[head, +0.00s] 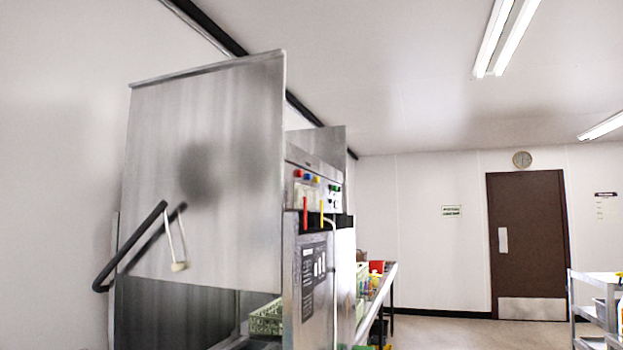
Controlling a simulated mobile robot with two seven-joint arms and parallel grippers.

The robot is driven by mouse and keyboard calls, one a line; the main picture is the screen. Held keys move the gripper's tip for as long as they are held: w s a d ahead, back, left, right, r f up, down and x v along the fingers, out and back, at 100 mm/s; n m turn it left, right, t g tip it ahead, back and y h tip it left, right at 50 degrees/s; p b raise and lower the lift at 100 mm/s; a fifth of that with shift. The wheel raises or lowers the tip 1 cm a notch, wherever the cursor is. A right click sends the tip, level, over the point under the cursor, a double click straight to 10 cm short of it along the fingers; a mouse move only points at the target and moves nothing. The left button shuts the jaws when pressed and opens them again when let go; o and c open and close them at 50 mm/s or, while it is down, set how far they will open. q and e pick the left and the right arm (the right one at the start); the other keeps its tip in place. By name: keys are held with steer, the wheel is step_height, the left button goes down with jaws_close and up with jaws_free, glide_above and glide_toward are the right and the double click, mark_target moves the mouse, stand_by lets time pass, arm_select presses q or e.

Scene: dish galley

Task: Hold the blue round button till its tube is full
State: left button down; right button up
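A steel dish machine stands at left centre, with a control panel (311,194) on its narrow right-hand face, seen at a steep angle. A small blue button (307,177) sits near the top of this panel between a red one (298,173) and a yellow one (316,179). Below are upright tubes: a red-filled tube (305,212) and a yellow-filled tube (321,211). I cannot make out the blue button's tube or its level. Neither of my grippers is in view.
The machine's raised steel hood (208,172) has a black bar handle (128,248). A pale green rack (266,318) sits below. A table with coloured items (377,267) stands beyond. Open floor leads to a brown door (528,240); a shelf cart (582,305) is at right.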

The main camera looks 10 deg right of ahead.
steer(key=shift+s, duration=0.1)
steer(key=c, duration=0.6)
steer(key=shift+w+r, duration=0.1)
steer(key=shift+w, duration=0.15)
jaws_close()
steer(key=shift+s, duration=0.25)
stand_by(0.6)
